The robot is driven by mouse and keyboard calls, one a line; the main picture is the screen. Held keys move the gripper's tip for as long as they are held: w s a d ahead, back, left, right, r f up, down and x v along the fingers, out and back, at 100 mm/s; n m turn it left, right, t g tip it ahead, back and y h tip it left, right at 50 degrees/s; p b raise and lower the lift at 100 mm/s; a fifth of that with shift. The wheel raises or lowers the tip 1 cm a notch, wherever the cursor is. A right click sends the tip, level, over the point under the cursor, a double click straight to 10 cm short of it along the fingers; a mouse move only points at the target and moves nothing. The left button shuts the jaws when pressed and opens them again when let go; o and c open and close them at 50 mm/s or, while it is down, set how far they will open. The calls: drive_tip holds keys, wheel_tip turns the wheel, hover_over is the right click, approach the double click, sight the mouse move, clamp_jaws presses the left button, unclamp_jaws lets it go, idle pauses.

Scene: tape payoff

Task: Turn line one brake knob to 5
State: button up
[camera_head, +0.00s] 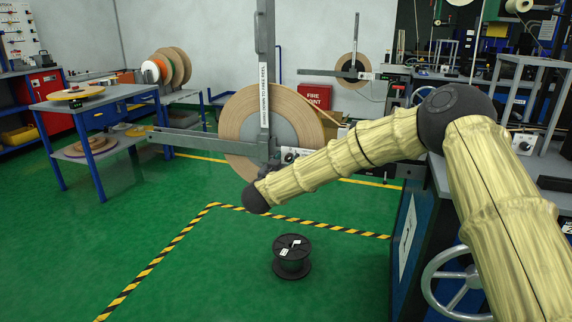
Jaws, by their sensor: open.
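A large tan tape reel (238,112) hangs on a grey upright stand near the middle of the view. Just right of its hub is a small white dial plate (290,155) with a dark knob, partly hidden behind my forearm. Its numbers and pointer setting are too small to read, and I cannot tell which line it belongs to. My yellow-sleeved arm crosses from the right and ends in a dark joint below and left of that plate.
A second reel (352,70) stands farther back. A grey table (110,97) with reels is at left. A black spool (291,256) sits on the green floor inside striped tape. A workbench with a handwheel (455,282) is at right. Floor at front left is clear.

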drive_tip(key=shift+w+d, duration=0.15)
drive_tip(key=shift+w, duration=0.25)
